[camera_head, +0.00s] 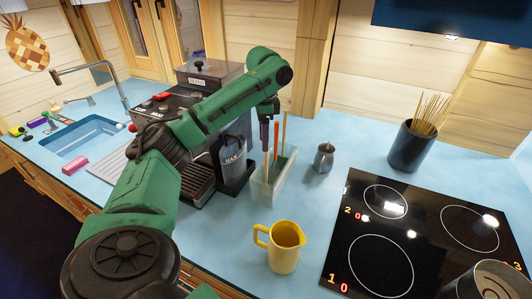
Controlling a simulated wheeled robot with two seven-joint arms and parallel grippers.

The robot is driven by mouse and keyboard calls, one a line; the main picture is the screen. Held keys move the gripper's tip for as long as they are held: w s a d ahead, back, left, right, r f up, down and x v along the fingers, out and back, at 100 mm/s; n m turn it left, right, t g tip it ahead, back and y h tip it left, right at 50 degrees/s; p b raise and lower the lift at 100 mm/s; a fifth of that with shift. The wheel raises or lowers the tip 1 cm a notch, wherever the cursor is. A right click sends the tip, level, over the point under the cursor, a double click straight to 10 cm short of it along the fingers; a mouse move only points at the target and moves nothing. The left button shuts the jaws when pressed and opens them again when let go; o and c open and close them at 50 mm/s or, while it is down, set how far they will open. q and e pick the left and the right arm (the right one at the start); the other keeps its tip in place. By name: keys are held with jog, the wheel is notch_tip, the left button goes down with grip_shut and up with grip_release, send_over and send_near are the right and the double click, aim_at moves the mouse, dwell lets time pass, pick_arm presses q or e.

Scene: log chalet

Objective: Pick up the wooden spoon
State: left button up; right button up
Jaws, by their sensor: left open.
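A clear holder (264,190) stands on the blue counter with several thin upright handles in it. One is orange-red (276,140) and another is brown and wood-like (284,130). I cannot tell which handle belongs to the wooden spoon, as the lower ends are hidden or blurred in the holder. My left gripper (267,146) points down at the holder's back left, above its rim and close beside the handles. It is open, though its fingers are seen nearly edge-on. I cannot tell whether it touches a handle. My right gripper is out of view.
A coffee machine (196,75) stands left of the holder, partly behind my arm. A yellow jug (284,246) stands in front, a small metal pitcher (323,158) to the right. A black cooktop (410,235) and dark pot of sticks (412,148) are farther right.

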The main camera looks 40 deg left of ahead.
pick_arm(q)
jog(key=p, duration=0.3)
send_over(266, 168)
notch_tip(266, 168, down, 6)
jog(key=shift+w+a+f, duration=0.1)
jog(key=shift+a+f, duration=0.05)
jog(key=shift+a, duration=0.05)
jog(key=c, duration=0.5)
jog(key=shift+w, duration=0.1)
grip_shut()
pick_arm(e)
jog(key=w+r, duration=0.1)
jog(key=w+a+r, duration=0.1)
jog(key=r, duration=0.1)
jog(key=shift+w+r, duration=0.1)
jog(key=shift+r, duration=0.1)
